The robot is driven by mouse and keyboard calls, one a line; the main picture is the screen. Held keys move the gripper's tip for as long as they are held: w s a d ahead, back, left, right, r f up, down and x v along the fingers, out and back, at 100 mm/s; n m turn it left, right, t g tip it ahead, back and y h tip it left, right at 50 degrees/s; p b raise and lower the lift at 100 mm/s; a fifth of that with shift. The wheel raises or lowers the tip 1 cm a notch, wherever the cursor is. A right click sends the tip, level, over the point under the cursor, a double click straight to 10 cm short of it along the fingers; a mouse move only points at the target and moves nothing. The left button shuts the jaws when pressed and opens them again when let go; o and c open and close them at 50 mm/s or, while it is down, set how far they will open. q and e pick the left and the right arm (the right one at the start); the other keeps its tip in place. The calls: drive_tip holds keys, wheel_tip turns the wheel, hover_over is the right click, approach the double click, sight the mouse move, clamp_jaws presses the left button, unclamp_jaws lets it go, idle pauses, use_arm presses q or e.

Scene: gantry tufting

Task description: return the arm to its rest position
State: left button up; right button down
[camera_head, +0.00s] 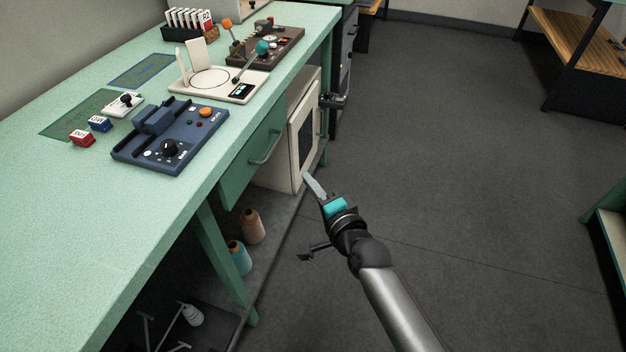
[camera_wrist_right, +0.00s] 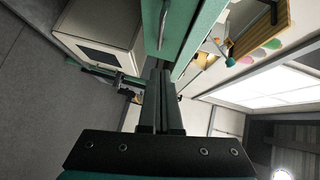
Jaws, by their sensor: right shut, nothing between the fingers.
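My right gripper (camera_head: 312,184) is held over the dark floor, to the right of the green workbench (camera_head: 60,210), near the white cabinet under it. Its fingers are shut with nothing between them. In the right wrist view the closed fingers (camera_wrist_right: 161,100) point toward the bench's green drawer front (camera_wrist_right: 190,35) and the white cabinet (camera_wrist_right: 98,45). The gripper looks apart from the bench. My right arm comes in from the bottom of the head view. My left gripper does not show.
On the bench stand a blue control box (camera_head: 180,150), a white device (camera_head: 215,85), a brown control panel (camera_head: 275,45), and red (camera_head: 82,138) and blue blocks (camera_head: 100,123). A drawer handle (camera_head: 266,150) sticks out from the bench. Thread cones (camera_head: 252,226) stand below. The floor (camera_head: 460,150) at right is clear.

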drive_tip(key=shift+s+d, duration=0.15)
drive_tip(key=shift+s, duration=0.25)
drive_tip(key=s+d+f+n+g+h, duration=0.2)
drive_tip(key=s+d+f, duration=0.2)
drive_tip(key=f, duration=0.5)
drive_tip(key=s+d+f+n+g+h, duration=0.1)
drive_tip(key=s+d+f+n+g, duration=0.15)
drive_tip(key=s+f, duration=0.4)
drive_tip(key=s+d+f+n+g+h, duration=0.15)
drive_tip(key=d+f, duration=0.25)
drive_tip(key=f, duration=0.6)
drive_tip(key=s+d+f+n+g+h, duration=0.1)
drive_tip(key=s+d+f, duration=0.3)
drive_tip(key=s, duration=0.5)
drive_tip(key=s+d+f+n+g+h, duration=0.1)
drive_tip(key=s+d+f+n+g, duration=0.2)
drive_tip(key=s, duration=0.6)
drive_tip(key=s+d+f+n+g+h, duration=0.1)
drive_tip(key=s+d+f+n+g, duration=0.1)
drive_tip(key=s+d+f, duration=0.3)
drive_tip(key=s+f+n, duration=0.1)
drive_tip(key=s+f, duration=0.1)
drive_tip(key=s, duration=0.2)
drive_tip(key=shift+s+d+f, duration=0.15)
drive_tip(key=shift+s+d, duration=0.1)
drive_tip(key=shift+s, duration=0.15)
